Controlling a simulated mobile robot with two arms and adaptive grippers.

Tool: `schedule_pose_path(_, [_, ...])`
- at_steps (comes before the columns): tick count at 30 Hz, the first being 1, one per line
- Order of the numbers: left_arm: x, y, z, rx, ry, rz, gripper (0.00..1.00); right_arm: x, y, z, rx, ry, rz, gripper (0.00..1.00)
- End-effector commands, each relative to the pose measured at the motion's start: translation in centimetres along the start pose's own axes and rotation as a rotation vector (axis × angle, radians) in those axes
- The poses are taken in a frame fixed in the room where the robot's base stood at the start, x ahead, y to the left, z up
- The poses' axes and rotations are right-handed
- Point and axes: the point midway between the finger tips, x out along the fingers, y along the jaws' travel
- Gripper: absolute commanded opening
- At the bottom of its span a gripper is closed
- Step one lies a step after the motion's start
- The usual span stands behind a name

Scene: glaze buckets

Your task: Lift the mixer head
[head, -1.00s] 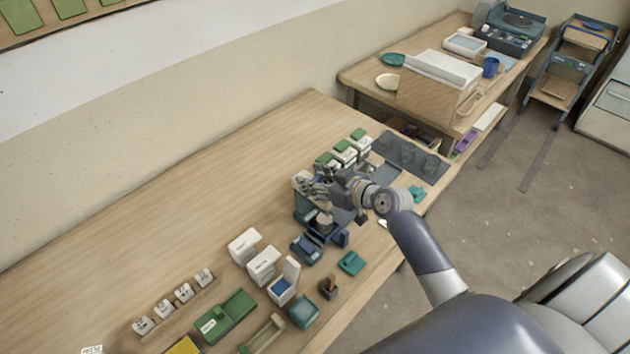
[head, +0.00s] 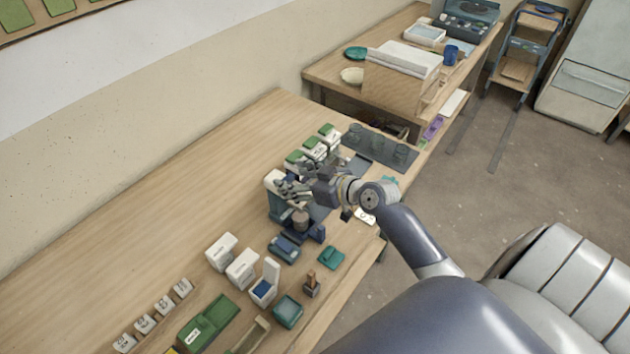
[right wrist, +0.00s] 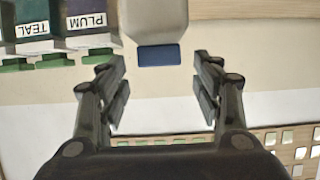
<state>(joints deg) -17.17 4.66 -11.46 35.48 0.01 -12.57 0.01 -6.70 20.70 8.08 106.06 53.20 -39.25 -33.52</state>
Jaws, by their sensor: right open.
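The mixer (head: 274,206) stands on the long wooden table, with a pale head on top, a dark blue-grey body and a grey cup (head: 301,219) at its front. My right gripper (head: 288,187) is at the mixer's head and partly hides it in the head view. In the right wrist view a pale rounded block with a blue end, which looks like the mixer head (right wrist: 153,22), lies ahead, between the lines of my open fingers (right wrist: 163,82). The fingers look empty, and I cannot tell whether they touch the head. My left gripper is not in view.
White containers (head: 241,268), a green box (head: 207,324) and teal trays (head: 288,311) stand in front. The table's left part is clear.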

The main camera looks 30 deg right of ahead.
Motion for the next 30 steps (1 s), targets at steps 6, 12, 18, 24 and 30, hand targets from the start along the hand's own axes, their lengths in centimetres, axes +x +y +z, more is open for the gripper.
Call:
schedule_pose_path(6, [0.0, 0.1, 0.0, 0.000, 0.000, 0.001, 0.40, -4.3, 0.0, 0.1, -0.005, -0.002, 0.000, 0.60])
schedule_pose_path(12, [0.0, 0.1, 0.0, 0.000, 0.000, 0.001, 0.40, -7.1, 0.0, 0.0, -0.004, -0.001, 0.001, 0.60])
schedule_pose_path(18, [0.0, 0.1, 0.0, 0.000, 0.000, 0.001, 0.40, -8.4, 0.0, -0.1, -0.002, 0.002, 0.001, 0.60])
schedule_pose_path(24, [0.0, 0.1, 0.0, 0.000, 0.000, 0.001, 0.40, -8.7, 0.0, -0.2, -0.002, 0.003, 0.001, 0.60])
schedule_pose_path(30, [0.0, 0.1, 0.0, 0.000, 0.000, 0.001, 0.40, -8.6, 0.0, -0.2, -0.002, 0.003, 0.001, 0.60])
